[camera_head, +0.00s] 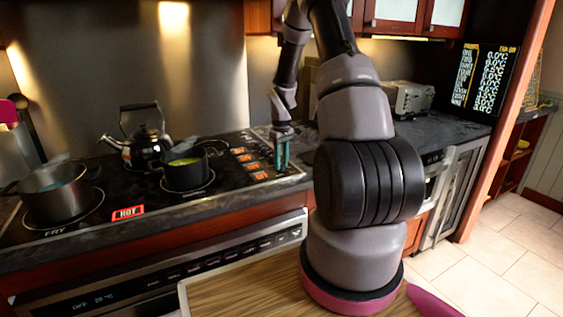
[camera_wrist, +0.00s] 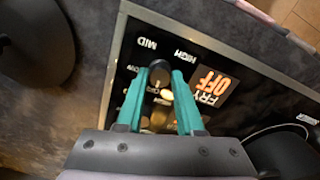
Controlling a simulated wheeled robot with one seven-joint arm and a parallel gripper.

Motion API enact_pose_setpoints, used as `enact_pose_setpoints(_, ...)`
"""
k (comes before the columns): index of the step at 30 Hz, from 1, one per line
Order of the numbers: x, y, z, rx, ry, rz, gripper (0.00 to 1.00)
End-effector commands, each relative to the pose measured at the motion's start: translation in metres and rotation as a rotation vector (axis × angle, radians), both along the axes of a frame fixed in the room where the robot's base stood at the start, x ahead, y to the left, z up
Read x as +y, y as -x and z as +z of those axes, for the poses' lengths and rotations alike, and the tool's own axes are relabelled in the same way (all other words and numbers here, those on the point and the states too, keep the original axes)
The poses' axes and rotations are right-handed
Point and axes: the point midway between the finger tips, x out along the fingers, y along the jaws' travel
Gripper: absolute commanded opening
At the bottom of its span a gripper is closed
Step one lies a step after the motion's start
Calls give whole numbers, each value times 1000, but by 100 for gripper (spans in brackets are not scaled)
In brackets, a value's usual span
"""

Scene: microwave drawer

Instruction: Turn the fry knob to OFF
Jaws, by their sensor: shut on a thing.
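The fry knob (camera_wrist: 159,70) is a small dark round knob on the black stove panel, with HIGH, MID and a partly hidden mark printed around it. Beside it, a lit orange label (camera_wrist: 211,87) reads FRY OFF. My gripper (camera_wrist: 160,78) has its two teal fingers on either side of the knob and is shut on it. In the head view my gripper (camera_head: 280,155) points down at the right end of the cooktop (camera_head: 130,190), where its fingers hide the knob. The knob's pointer direction is unclear.
A steel pot (camera_head: 60,192) stands on the front-left burner, near a FRY mark and a red HOT sign (camera_head: 128,213). A black pot (camera_head: 185,168) and a kettle (camera_head: 145,135) stand nearer the gripper. Several orange labels (camera_head: 248,165) line the panel.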

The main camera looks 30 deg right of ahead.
Motion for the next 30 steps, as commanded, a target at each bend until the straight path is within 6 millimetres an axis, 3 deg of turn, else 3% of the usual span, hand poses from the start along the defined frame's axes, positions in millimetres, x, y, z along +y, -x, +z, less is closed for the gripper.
enact_pose_setpoints(6,0,-1,1,-3,1,1,0)
enact_pose_setpoints(7,0,-1,1,-3,1,1,44)
enact_pose_setpoints(9,0,-1,1,-1,1,1,66)
enact_pose_setpoints(20,0,-1,3,-1,1,0,66)
enact_pose_setpoints(23,0,-1,14,-3,1,-1,66)
enact_pose_setpoints(30,-1,-1,63,-6,2,-1,66)
